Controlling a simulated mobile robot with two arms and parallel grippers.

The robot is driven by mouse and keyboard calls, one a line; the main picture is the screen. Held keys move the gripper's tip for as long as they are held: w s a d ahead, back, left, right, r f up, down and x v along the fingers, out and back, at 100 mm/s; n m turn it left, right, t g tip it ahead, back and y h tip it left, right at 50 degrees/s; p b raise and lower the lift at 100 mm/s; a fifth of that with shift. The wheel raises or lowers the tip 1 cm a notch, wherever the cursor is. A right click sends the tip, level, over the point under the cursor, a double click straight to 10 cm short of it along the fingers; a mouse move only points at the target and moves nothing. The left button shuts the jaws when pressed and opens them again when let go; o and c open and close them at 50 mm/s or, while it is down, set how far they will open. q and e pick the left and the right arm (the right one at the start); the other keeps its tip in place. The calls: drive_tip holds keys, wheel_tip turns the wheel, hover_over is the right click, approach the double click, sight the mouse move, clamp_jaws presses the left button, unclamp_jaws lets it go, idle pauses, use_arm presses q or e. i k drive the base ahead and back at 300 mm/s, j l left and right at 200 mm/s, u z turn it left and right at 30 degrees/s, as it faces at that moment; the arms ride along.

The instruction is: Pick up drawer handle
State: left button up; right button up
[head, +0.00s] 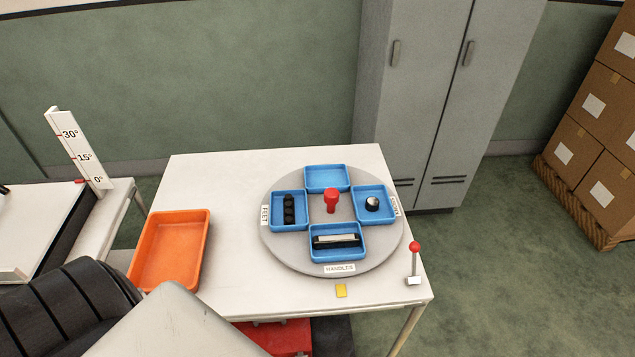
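A pale, bar-shaped drawer handle (337,239) lies lengthwise in the front blue tray (337,255), with a dark part along it. This tray sits on a round grey turntable (300,257), behind a label reading "HANDLES" (340,268). Only one handle is clear; I cannot tell whether more lie under it. Neither of my grippers is in view.
Other blue trays hold black feet (289,210) and a round knob (372,203); the back tray (327,178) looks empty. A red post (331,199) stands at the centre. An empty orange tray (172,252) and a red-tipped lever (414,262) stand on the white table (230,170).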

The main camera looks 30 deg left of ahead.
sight(331, 241)
drive_tip(key=u, duration=0.9)
drive_tip(key=j+z, duration=0.1)
drive_tip(key=j, duration=0.2)
